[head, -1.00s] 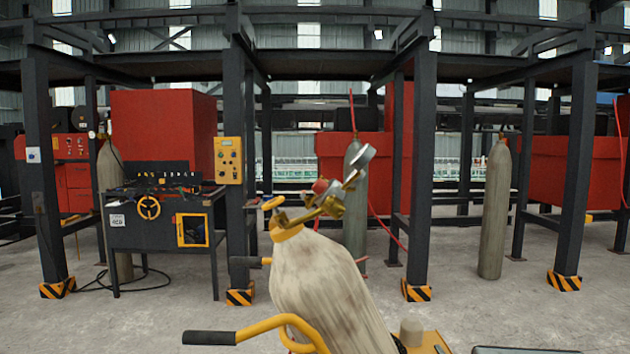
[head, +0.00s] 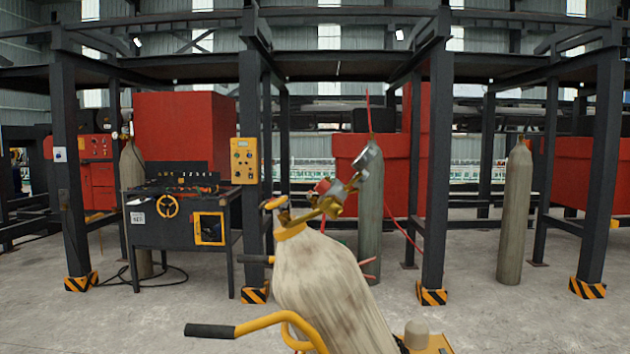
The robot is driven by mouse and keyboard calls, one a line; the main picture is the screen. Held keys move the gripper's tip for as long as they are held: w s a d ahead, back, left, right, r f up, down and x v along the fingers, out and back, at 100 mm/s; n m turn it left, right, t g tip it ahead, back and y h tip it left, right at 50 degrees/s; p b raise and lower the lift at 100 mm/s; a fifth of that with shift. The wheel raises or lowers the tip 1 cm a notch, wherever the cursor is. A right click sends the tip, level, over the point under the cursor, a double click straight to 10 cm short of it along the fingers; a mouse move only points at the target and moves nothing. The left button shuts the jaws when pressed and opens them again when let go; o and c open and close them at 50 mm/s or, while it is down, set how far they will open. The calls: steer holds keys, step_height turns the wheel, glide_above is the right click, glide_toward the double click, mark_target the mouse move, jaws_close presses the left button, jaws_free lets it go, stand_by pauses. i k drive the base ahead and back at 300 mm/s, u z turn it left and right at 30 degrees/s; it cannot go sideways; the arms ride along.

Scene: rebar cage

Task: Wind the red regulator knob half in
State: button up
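The red regulator knob (head: 322,186) shows in the head view as a small red spot on the left side of the brass regulator (head: 332,203). Round gauges (head: 370,156) stand up to its right. The regulator sits at the top of a tilted, dirty white gas cylinder (head: 325,285) with a yellow collar. A yellow valve handwheel (head: 276,203) is at the left of the regulator. How far the knob is wound in cannot be told. My gripper is not in view.
A yellow trolley handle with a black grip (head: 210,330) is in front of the cylinder. A dark workbench (head: 180,230) stands behind left. Steel posts (head: 434,180) and grey cylinders (head: 514,215) stand behind. Concrete floor at right front is clear.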

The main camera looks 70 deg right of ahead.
mark_target(323, 186)
steer(key=z, duration=0.1)
steer(key=i, duration=0.95)
steer(key=u, duration=0.05)
